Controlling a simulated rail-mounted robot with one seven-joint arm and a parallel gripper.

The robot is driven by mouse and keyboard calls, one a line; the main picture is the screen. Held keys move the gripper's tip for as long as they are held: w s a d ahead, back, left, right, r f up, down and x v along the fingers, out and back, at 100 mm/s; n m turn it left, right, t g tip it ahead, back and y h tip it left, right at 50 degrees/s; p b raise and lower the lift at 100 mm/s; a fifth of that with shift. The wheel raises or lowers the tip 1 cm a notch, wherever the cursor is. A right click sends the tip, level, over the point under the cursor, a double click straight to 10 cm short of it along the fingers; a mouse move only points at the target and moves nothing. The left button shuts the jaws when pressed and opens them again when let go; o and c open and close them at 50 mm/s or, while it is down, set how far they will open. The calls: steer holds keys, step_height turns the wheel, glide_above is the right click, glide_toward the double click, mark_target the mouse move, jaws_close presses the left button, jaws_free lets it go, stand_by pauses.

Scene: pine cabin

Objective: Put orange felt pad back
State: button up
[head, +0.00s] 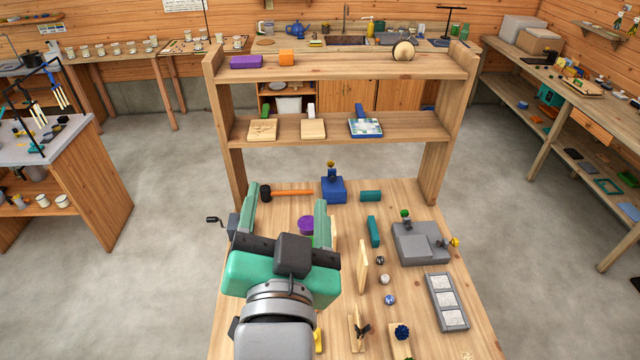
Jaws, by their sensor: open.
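My gripper (286,205), with green fingers, is open over the left part of the wooden workbench (345,210). I see nothing held between its fingers. An orange block-like piece (286,57) stands on the top shelf of the rack, right of a purple block (246,61); I cannot tell whether it is the felt pad. It is beyond my gripper and apart from it. I make out no other clear orange pad on the bench; my gripper and wrist hide part of the bench top.
A mallet (290,191) lies behind the fingers and a purple round item (306,224) sits near the right finger. A blue block (333,190), an upright wooden board (362,266), a grey block (418,246) and a grey tray (432,290) stand rightward. The rack's middle shelf (290,127) holds several tiles.

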steer(key=s+d+r+n+t, duration=0.2)
steer(key=s+r, duration=0.3)
steer(key=r, duration=0.3)
steer(key=s+d+r+n+t, duration=0.2)
steer(key=s+r+t, duration=0.2)
steer(key=r, duration=0.4)
steer(key=shift+s+r, duration=0.35)
steer(key=shift+s, duration=0.15)
